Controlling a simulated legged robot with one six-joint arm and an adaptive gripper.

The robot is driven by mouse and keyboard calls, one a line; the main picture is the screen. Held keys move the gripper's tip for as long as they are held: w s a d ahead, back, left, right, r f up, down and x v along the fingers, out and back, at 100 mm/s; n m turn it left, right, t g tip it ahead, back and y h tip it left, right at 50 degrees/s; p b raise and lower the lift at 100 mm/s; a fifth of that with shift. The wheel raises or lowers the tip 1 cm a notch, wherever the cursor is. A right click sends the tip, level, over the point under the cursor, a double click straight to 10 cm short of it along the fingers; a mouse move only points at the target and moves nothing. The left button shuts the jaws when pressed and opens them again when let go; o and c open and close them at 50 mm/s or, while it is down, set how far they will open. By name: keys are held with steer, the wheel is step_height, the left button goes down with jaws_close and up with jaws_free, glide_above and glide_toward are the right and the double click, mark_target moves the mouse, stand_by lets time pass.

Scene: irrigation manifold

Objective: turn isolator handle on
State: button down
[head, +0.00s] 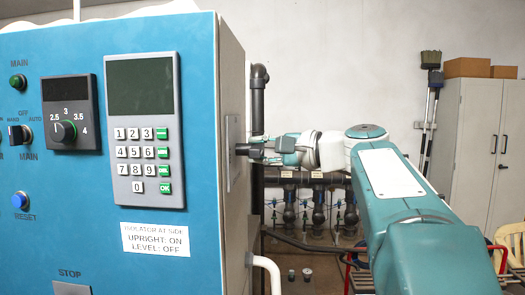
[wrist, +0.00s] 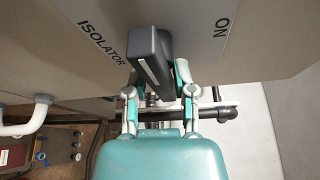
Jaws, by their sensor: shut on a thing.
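The isolator handle (wrist: 150,52) is a dark grey bar on the cabinet's side plate. In the wrist view it runs from top to bottom with a slight slant, between the words ISOLATOR and ON. My gripper (wrist: 158,78) has one finger on each side of the handle and is shut on it. In the head view my gripper (head: 264,148) reaches the cabinet's right side from the right. There the handle is small and partly hidden by the fingers, so its angle is hard to tell.
The blue cabinet front (head: 95,215) carries a keypad (head: 145,130), a dial (head: 65,131) and a label (head: 155,239) reading "UPRIGHT: ON, LEVEL: OFF". A white pipe (head: 268,268) bends out below the plate. Pipes and valves (head: 310,200) stand behind my gripper.

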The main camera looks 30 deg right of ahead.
steer(key=shift+a+f, duration=0.15)
steer(key=shift+f, duration=0.05)
stand_by(0.6)
steer(key=c, duration=0.6)
jaws_free()
steer(key=shift+w+a+r, duration=0.1)
steer(key=shift+a, duration=0.25)
steer(key=shift+d, duration=0.25)
steer(key=f+v, duration=0.1)
steer(key=v, duration=1)
steer(key=shift+s+r, duration=0.4)
steer(key=shift+r, duration=0.05)
